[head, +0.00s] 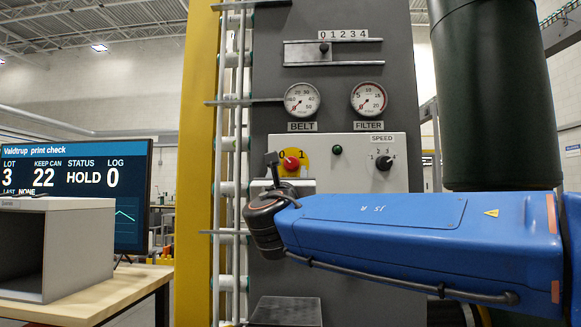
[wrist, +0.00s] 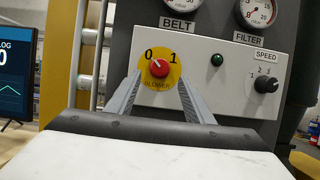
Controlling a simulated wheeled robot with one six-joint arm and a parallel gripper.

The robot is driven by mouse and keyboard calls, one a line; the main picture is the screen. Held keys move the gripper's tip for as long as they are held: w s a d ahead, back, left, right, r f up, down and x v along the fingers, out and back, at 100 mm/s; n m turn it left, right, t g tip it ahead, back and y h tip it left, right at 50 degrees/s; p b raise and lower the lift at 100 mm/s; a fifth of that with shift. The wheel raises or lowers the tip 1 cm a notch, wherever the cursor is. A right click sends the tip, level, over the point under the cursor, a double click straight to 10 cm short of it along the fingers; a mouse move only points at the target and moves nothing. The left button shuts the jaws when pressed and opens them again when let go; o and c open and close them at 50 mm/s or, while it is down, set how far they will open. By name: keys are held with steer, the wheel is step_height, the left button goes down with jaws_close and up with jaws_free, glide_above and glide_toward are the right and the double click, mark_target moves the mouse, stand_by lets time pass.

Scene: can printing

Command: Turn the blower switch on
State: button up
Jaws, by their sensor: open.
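The blower switch (wrist: 159,68) is a red knob on a round yellow plate marked 0, 1 and BLOWER. Its pale mark seems to point up-left, towards the 0. It also shows in the head view (head: 291,162), on the light control panel. My gripper (wrist: 160,79) is open and empty. In the wrist view its two grey fingers reach towards the plate, one on each side of the knob. I cannot tell how far the tips are from the panel. In the head view my blue arm reaches in from the right, and the gripper is partly hidden.
On the panel (head: 354,146) are a dark green button (head: 337,150) and a SPEED dial (head: 383,162), right of the switch. Above are the BELT gauge (head: 302,99) and FILTER gauge (head: 369,98). A screen (head: 132,160) and grey box (head: 90,250) stand at the left.

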mark_target(291, 164)
steer(key=x, duration=0.7)
steer(key=c, duration=0.9)
